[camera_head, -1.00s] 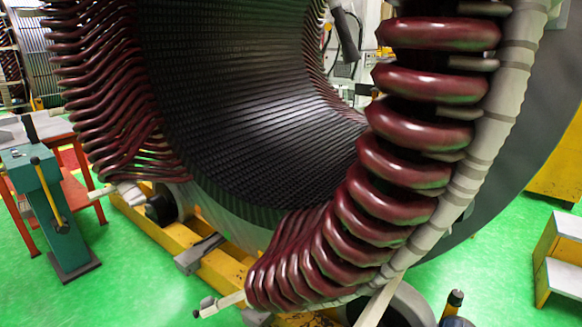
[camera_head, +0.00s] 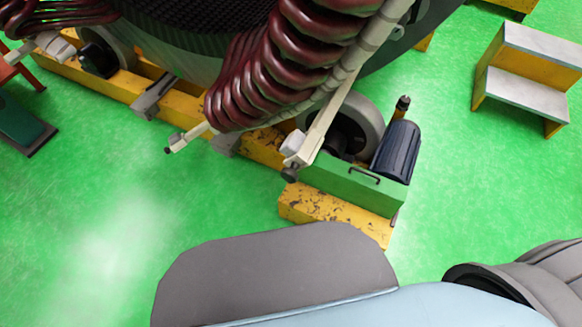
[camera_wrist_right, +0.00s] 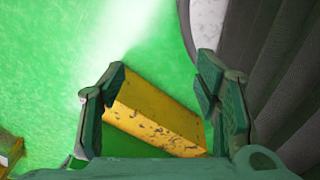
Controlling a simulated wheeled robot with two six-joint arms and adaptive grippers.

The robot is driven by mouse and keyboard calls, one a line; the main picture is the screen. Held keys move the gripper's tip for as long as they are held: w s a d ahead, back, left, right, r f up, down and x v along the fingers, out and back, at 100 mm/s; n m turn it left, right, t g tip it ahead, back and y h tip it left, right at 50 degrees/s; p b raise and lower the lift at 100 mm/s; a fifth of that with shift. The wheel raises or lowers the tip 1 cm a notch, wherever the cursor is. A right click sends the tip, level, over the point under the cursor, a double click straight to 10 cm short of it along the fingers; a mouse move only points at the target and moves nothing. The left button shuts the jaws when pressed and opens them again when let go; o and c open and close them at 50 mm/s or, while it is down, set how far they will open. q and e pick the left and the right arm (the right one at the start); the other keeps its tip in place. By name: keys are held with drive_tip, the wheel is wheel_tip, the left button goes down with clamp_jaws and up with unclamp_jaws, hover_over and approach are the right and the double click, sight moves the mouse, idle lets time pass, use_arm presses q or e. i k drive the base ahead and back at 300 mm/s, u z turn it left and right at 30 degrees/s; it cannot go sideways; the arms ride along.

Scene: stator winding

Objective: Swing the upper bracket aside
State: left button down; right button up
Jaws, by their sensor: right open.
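The stator's dark red coil ends (camera_head: 300,50) fill the upper middle of the head view. A cream bracket bar (camera_head: 345,110) runs down along them to a pale block (camera_head: 293,146) near the green motor box. A shorter cream bracket end (camera_head: 188,137) sticks out to the left below the coils. I cannot tell which is the upper bracket. In the right wrist view, my right gripper (camera_wrist_right: 163,75) is open and empty, its green fingers apart above a yellow beam (camera_wrist_right: 150,118). No bracket shows there. My left gripper is not in view.
The stator stands on yellow rails (camera_head: 115,90) with a roller (camera_head: 345,112). A green drive box (camera_head: 350,190) with a dark blue motor (camera_head: 397,150) sits at the near end. A yellow step stool (camera_head: 530,75) stands at right.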

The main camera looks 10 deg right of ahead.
sight(307, 154)
drive_tip(key=z, duration=0.5)
drive_tip(key=k, duration=1.05)
drive_tip(key=u, duration=0.35)
drive_tip(key=i, duration=0.65)
